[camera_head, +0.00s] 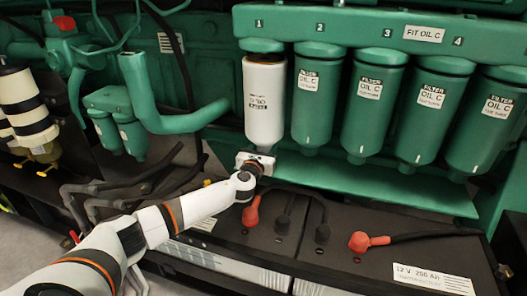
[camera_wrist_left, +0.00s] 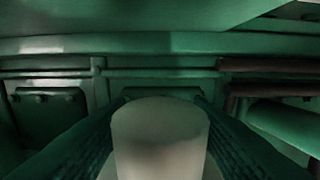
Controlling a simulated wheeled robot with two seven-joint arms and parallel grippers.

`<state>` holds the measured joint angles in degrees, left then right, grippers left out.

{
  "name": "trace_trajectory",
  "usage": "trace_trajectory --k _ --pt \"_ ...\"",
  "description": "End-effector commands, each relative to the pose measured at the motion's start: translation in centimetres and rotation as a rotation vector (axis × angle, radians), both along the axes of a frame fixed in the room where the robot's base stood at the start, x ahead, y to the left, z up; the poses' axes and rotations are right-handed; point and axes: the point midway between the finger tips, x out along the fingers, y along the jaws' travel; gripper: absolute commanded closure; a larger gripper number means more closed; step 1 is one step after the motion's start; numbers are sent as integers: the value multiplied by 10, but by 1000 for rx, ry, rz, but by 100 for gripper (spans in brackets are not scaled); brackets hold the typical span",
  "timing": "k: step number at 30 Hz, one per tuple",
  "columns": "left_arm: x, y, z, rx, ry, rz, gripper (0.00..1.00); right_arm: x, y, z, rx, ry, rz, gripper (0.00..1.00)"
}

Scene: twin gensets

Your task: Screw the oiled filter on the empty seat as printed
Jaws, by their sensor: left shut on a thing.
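A white filter (camera_head: 264,105) stands upright under the seat marked 1 on the green header (camera_head: 350,28). Its top is at or just under a green collar (camera_head: 262,46); I cannot tell whether they touch. Its label seems to read OIL C, but is hard to read. My left gripper (camera_head: 256,160) is at the filter's bottom end, coming from below. In the left wrist view the pale cylinder of the filter (camera_wrist_left: 160,140) sits between the dark fingers, which are shut on it. A plate (camera_head: 425,34) on the header reads FIT OIL C. My right gripper is not in view.
Several green OIL C filters (camera_head: 318,95) hang in a row close to the right of the white one. A green shelf (camera_head: 370,185) lies below them. Black batteries (camera_head: 350,265) with red terminal caps (camera_head: 360,241) and cables are beneath. A green pipe (camera_head: 190,118) runs at left.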

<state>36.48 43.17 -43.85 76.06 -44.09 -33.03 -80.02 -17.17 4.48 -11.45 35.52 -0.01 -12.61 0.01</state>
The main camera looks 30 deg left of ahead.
Motion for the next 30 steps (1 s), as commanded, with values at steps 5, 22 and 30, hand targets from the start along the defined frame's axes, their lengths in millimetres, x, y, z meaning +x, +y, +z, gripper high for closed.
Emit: trace_trajectory --k 5,22,30 --pt "1 0 5 1 -8 1 100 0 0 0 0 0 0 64" --pt "-2 -1 7 1 -7 0 100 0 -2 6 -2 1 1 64" --pt "-2 -1 7 1 -8 0 100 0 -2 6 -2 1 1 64"
